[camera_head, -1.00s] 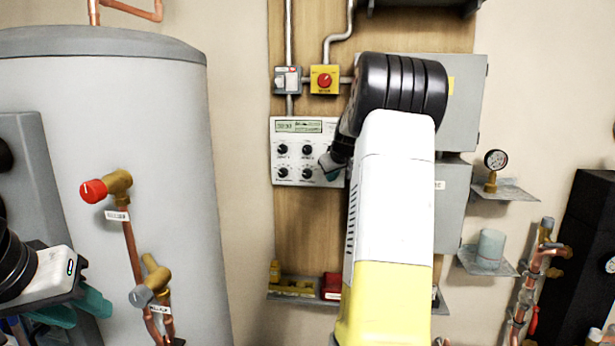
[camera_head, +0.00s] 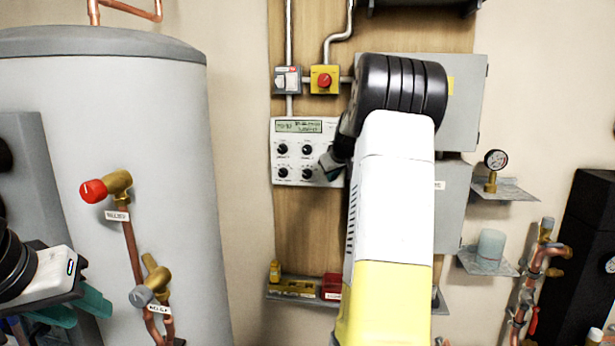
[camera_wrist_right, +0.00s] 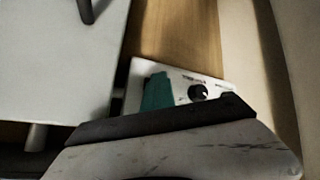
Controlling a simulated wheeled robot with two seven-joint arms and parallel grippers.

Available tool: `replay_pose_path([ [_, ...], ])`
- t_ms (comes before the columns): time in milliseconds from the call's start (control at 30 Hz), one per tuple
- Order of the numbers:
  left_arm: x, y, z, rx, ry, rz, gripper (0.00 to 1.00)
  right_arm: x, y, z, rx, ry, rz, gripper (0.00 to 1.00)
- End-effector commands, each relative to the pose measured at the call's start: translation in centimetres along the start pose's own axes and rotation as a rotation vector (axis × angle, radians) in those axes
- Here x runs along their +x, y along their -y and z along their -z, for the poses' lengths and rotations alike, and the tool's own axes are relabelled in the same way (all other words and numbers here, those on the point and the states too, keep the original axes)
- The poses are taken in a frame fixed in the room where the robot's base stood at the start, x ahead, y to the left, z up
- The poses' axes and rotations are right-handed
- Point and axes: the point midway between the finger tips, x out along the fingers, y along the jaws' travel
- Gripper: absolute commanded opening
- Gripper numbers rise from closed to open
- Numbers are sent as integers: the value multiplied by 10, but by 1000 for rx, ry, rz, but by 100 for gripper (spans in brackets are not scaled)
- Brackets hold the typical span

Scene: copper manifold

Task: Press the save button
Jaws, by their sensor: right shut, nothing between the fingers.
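The white control panel (camera_head: 297,186) hangs on the wooden board, with a small display (camera_head: 298,127) at its top and several black knobs below. The save button is not visible; my right arm and gripper cover the panel's right part. In the right wrist view the teal fingertip (camera_wrist_right: 157,92) lies over the panel beside a black knob (camera_wrist_right: 198,92). My left gripper (camera_head: 80,308) is at the lower left, partly cut off, away from the panel.
A yellow box with a red button (camera_head: 324,80) and a grey switch (camera_head: 287,80) sit above the panel. Grey cabinets (camera_head: 455,205) stand right of it, behind my arm. A shelf (camera_head: 310,291) is below. A large grey tank (camera_head: 190,200) with red-handled valve (camera_head: 95,191) fills the left.

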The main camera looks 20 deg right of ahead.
Motion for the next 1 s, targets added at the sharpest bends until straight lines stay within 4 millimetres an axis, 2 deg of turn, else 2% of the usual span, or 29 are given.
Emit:
replay_pose_path([
  [200, 0, 0, 0, 0, 0, 0, 36, -8, 5, -6, 0, 0, 0, 0],
  [567, 0, 0, 0, 0, 0, 0, 36, -10, 7, -7, 0, 0, 1, 0],
  [1000, 0, 0, 0, 0, 0, 0, 36, -38, 28, -28, 0, 1, 2, 0],
])
